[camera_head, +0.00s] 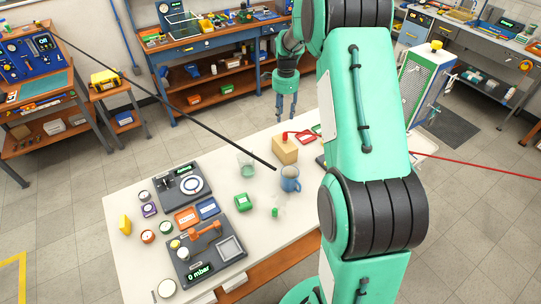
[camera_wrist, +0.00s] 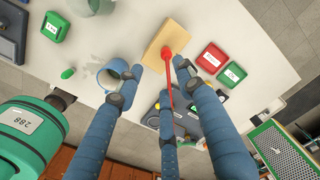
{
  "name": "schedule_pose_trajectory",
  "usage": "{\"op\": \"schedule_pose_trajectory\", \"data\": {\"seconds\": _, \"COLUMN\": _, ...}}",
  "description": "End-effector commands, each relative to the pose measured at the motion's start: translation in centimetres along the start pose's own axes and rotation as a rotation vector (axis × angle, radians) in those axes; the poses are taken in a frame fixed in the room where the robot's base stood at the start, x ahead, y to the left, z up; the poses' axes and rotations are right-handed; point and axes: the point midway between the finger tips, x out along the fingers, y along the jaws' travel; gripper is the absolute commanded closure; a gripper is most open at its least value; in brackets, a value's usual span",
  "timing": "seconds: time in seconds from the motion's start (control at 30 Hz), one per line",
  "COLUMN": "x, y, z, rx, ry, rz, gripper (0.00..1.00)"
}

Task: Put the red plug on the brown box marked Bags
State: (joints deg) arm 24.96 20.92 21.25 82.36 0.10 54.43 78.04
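The tan-brown box (camera_head: 285,155) stands near the far edge of the white table; its marking is not readable. In the wrist view the box (camera_wrist: 156,38) lies ahead of my fingers. The red plug (camera_head: 285,136) shows at the top of the box. In the wrist view its round red end (camera_wrist: 167,52) overlaps the box, and a thin red part runs back towards my fingers. I cannot tell exactly how it rests. My gripper (camera_head: 287,108) is beyond the box, fingers pointing down. In the wrist view my gripper (camera_wrist: 158,78) has its blue fingers spread apart, with nothing clasped.
A blue mug (camera_head: 290,180) and a clear glass (camera_head: 246,166) stand near the box. A green container (camera_head: 243,202) and dark instruments (camera_head: 206,248) are farther left.

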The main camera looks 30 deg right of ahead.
Motion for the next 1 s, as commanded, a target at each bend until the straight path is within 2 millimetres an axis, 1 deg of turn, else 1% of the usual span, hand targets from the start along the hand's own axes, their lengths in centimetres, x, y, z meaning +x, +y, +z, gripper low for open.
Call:
{"op": "schedule_pose_trajectory", "data": {"seconds": 0.03, "x": -1.3, "y": 0.3, "z": 0.8, "rx": -0.028, "ry": 0.002, "rz": -0.011, "gripper": 0.62}}
{"op": "schedule_pose_trajectory", "data": {"seconds": 0.17, "x": -4.8, "y": 1.8, "z": 2.9, "rx": -0.127, "ry": 0.009, "rz": -0.038, "gripper": 0.62}}
{"op": "schedule_pose_trajectory", "data": {"seconds": 0.3, "x": -8.9, "y": 4.1, "z": 5.6, "rx": -0.258, "ry": 0.019, "rz": -0.072, "gripper": 0.62}}
{"op": "schedule_pose_trajectory", "data": {"seconds": 0.47, "x": -13.2, "y": 7.3, "z": 8.7, "rx": -0.415, "ry": 0.034, "rz": -0.111, "gripper": 0.62}}
{"op": "schedule_pose_trajectory", "data": {"seconds": 0.6, "x": -16.6, "y": 10.6, "z": 11.2, "rx": -0.551, "ry": 0.05, "rz": -0.143, "gripper": 0.62}}
{"op": "schedule_pose_trajectory", "data": {"seconds": 0.73, "x": -19.3, "y": 13.8, "z": 13.3, "rx": -0.677, "ry": 0.067, "rz": -0.175, "gripper": 0.62}}
{"op": "schedule_pose_trajectory", "data": {"seconds": 0.9, "x": -22.2, "y": 18.4, "z": 15.7, "rx": -0.84, "ry": 0.093, "rz": -0.215, "gripper": 0.62}}
{"op": "schedule_pose_trajectory", "data": {"seconds": 1.0, "x": -23.5, "y": 21.2, "z": 17.0, "rx": -0.936, "ry": 0.11, "rz": -0.237, "gripper": 0.62}}
